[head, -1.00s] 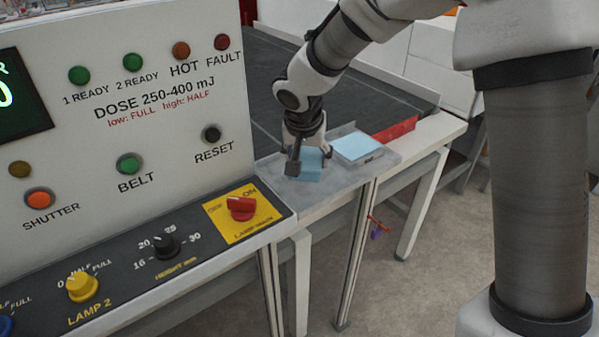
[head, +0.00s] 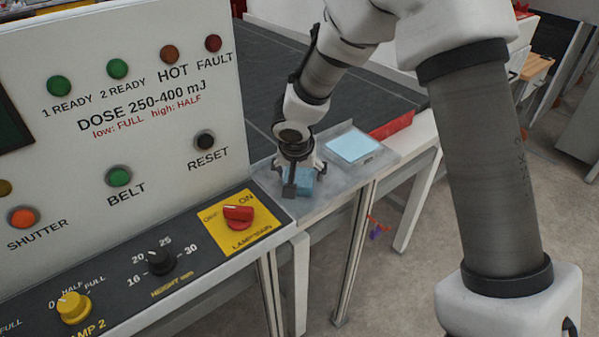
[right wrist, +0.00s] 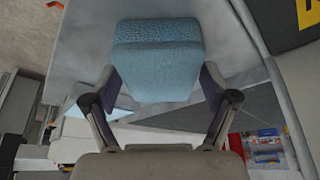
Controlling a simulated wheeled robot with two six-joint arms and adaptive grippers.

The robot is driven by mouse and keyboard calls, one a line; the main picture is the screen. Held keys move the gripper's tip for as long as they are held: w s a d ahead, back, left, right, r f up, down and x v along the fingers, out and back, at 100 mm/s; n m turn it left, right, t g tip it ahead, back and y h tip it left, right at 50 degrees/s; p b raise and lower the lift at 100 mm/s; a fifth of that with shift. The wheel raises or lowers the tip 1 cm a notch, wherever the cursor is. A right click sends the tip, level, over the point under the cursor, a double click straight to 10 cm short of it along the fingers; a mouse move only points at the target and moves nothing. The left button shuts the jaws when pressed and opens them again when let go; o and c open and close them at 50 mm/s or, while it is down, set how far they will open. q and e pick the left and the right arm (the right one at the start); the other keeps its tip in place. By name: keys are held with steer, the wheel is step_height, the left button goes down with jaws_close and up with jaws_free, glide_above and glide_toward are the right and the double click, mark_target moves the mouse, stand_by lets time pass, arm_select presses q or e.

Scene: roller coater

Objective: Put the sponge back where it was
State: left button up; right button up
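The blue sponge (head: 304,184) is at the near part of the grey metal plate (head: 335,184), beside the control panel's right end. My right gripper (head: 298,180) points down over it with a finger on each side. In the right wrist view the sponge (right wrist: 158,65) fills the space between the two fingers of the right gripper (right wrist: 158,82), which press against its sides. I cannot tell whether its underside touches the plate. My left gripper is in neither view.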

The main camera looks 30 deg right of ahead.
steer(key=shift+s+d+r, duration=0.1)
steer(key=shift+s, duration=0.05)
steer(key=shift+r, duration=0.45)
steer(key=p+v, duration=0.1)
steer(key=v, duration=1)
steer(key=shift+s, duration=0.1)
